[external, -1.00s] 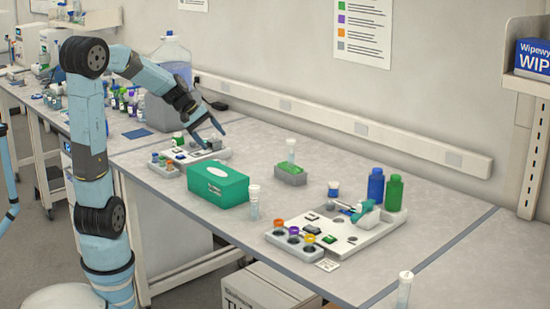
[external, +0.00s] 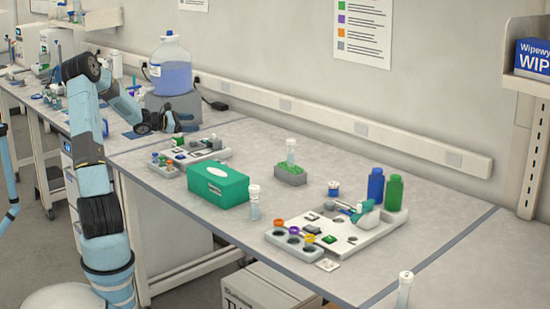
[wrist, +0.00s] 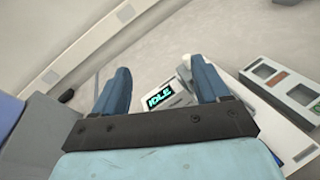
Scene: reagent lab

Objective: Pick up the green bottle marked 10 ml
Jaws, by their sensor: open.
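A tall green bottle (external: 394,193) stands upright at the back right of the bench, beside a blue bottle of like shape. A small green-capped container (external: 177,142) stands at the back of the left tray. I cannot read a 10 ml mark on either. My gripper (external: 192,122) is open and empty, above the back left of the bench near the left tray, far from the tall green bottle. In the wrist view, the two blue fingers of my gripper (wrist: 160,72) are spread apart. No green bottle shows there.
The left tray (external: 212,156) holds small vials. A green box (external: 218,186), a tube rack (external: 290,176) and a right tray (external: 365,241) stand on the bench. A large blue jug (external: 171,76) is behind my gripper. A device display (wrist: 160,98) reads "IDLE".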

